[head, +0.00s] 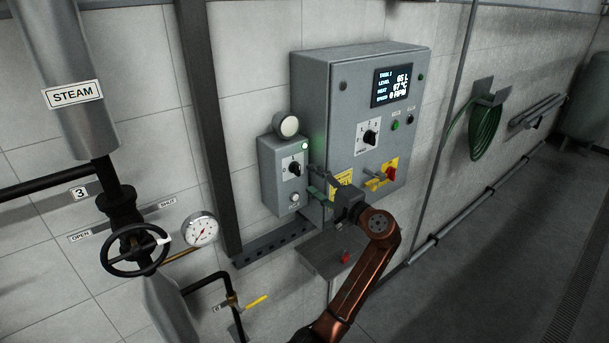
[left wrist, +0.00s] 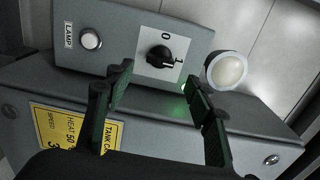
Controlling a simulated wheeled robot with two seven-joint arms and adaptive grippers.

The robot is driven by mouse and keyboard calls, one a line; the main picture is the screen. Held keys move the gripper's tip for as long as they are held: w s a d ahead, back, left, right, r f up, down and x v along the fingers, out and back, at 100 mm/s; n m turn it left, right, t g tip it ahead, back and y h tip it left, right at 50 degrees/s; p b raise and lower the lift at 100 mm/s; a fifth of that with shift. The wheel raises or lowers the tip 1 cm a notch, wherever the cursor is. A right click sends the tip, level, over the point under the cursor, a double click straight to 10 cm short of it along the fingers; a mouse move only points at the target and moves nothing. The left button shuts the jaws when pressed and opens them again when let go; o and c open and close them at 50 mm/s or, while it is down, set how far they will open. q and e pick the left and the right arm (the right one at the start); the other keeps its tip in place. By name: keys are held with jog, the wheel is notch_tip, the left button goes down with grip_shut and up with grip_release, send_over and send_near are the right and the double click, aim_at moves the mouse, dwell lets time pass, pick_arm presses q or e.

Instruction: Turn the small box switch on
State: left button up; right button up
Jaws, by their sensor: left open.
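The small box (head: 283,187) is a grey box on the left side of a larger grey cabinet. Its black rotary switch (head: 294,169) sits on a white plate and also shows in the left wrist view (left wrist: 160,55), where the plate reads 0 and 1. The knob's handle appears to point toward the 1. A small green light (head: 305,146) glows on the box. My left gripper (head: 316,182) is open and empty, just in front of the box. In the left wrist view its fingers (left wrist: 158,78) stand apart, with the switch visible beyond their tips.
A round pale lamp (head: 287,125) tops the small box; a white button (head: 294,198) is below the switch. The large cabinet (head: 352,60) carries a display, another rotary switch and a red switch (head: 391,173). A steam pipe, handwheel (head: 135,250) and gauge (head: 200,229) stand left.

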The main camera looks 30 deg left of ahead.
pick_arm(q)
jog(key=v, duration=0.5)
jog(key=shift+d, duration=0.15)
jog(key=shift+f, duration=0.1)
